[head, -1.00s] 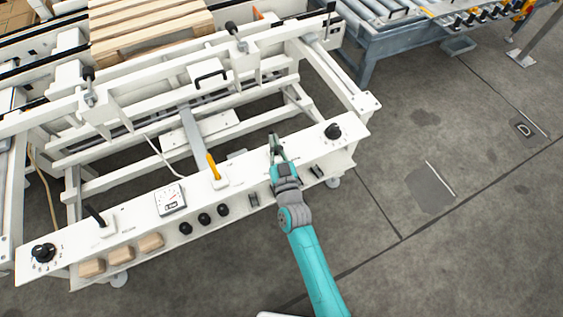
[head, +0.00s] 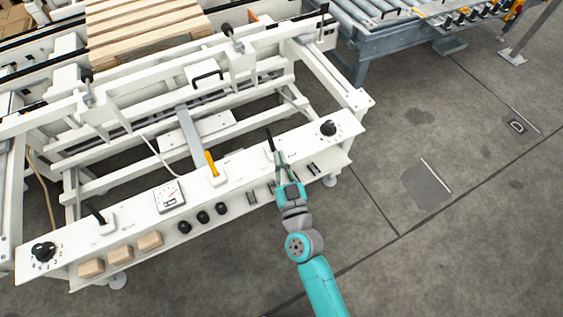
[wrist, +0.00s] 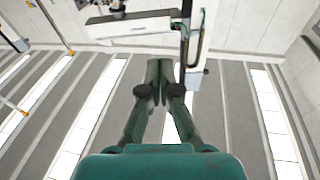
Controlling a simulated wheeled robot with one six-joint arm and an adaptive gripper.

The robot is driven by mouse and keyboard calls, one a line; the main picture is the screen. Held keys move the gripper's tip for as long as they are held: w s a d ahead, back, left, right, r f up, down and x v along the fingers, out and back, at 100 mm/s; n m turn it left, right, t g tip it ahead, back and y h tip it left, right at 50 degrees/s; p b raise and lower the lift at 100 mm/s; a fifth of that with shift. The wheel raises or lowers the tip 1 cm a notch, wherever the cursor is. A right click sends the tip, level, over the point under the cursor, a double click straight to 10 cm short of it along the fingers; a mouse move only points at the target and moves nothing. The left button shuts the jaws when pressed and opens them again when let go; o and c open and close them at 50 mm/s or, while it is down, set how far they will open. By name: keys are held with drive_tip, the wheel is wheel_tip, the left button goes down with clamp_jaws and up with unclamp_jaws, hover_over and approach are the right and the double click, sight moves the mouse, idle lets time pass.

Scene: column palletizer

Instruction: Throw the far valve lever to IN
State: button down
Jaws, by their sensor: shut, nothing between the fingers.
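A black lever (head: 269,139) stands on a white base near the right end of the white control panel (head: 240,181), its tip leaning up and slightly left in the head view. My gripper (head: 281,160) is shut and empty, just below and right of this lever. In the wrist view the closed fingertips (wrist: 160,72) point at the panel. The dark lever rod (wrist: 185,42) shows right beside them, and I cannot tell whether they touch. A yellow lever (head: 211,164) stands mid-panel and another black lever (head: 96,214) stands toward the left end. The lever's markings are too small to read.
Black knobs sit at the panel's right end (head: 328,128) and left end (head: 43,252). A gauge (head: 168,196), several black buttons and wooden blocks (head: 120,255) lie between. A white conveyor frame with a pallet (head: 140,30) stands behind.

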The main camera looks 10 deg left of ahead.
drive_tip(key=shift+s+d+r, duration=0.25)
drive_tip(key=shift+s+r, duration=0.05)
drive_tip(key=shift+s, duration=0.35)
drive_tip(key=s+d+f+m+g+h, duration=0.15)
drive_tip(key=s+d+f+h, duration=0.25)
drive_tip(key=s+d, duration=1.25)
drive_tip(key=s+d+r+m+g+h, duration=0.1)
drive_tip(key=s+d+r+h, duration=0.1)
drive_tip(key=s, duration=0.7)
drive_tip(key=s+d+r+m+g+h, duration=0.1)
drive_tip(key=s+d+r, duration=0.3)
drive_tip(key=s, duration=0.6)
drive_tip(key=shift+s+d+r+m+h, duration=0.3)
drive_tip(key=shift+d+r+m+h, duration=0.05)
drive_tip(key=shift+d+h, duration=0.1)
